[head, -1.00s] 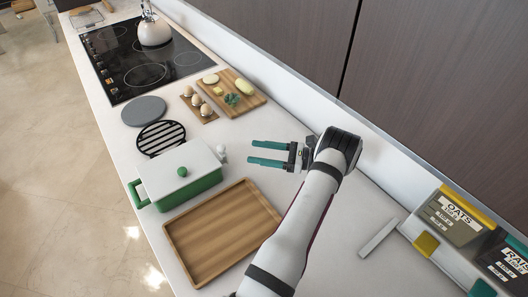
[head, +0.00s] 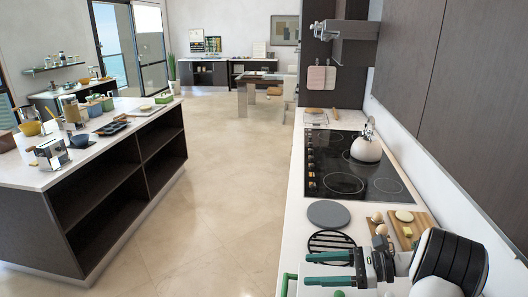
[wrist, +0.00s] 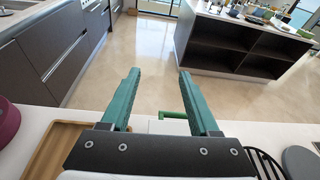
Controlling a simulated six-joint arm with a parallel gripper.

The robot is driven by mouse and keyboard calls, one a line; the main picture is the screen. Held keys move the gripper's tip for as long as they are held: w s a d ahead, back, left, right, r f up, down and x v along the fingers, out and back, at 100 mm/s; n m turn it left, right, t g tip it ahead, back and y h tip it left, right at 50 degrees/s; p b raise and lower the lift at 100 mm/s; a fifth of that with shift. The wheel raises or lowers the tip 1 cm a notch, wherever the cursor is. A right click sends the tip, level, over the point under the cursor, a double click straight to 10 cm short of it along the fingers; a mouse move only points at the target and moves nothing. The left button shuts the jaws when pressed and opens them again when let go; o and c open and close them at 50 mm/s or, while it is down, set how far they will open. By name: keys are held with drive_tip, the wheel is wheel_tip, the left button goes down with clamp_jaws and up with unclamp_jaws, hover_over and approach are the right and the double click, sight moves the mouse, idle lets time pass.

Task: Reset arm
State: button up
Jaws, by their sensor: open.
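My gripper (head: 328,269) is at the bottom right of the head view, over the counter (head: 296,190). Its two green fingers are spread apart and point left, with nothing between them. In the wrist view my gripper (wrist: 158,80) is also open and empty. Past its fingertips the wrist view shows the counter edge and the tiled floor. The green handle of the pot (wrist: 172,115) shows just beyond the gripper; the rest of the pot is mostly hidden.
A round grey plate (head: 328,214) and a black trivet (head: 326,243) lie near my gripper. Behind them are the cooktop (head: 345,165) and a white kettle (head: 366,147). A wooden tray (wrist: 52,150) is at lower left in the wrist view. An island (head: 100,180) stands across open floor.

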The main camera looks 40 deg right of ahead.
drive_tip(key=w+a+r+n+g+y, duration=0.15)
drive_tip(key=a+n+g, duration=0.25)
drive_tip(key=a, duration=0.5)
drive_tip(key=w+a+r+n+g, duration=0.1)
drive_tip(key=a+r+n+g, duration=0.25)
drive_tip(key=a, duration=0.55)
drive_tip(key=s+a+n+g+h, duration=0.5)
drive_tip(key=s+a+n, duration=0.3)
drive_tip(key=a, duration=0.5)
drive_tip(key=s+a+f+n+h, duration=0.1)
drive_tip(key=s+f+n+h, duration=0.2)
drive_tip(key=s+n, duration=0.3)
drive_tip(key=s+t+h, duration=0.1)
drive_tip(key=s, duration=0.2)
drive_tip(key=shift+s, duration=0.2)
drive_tip(key=shift+a+h, duration=0.1)
drive_tip(key=shift+h, duration=0.15)
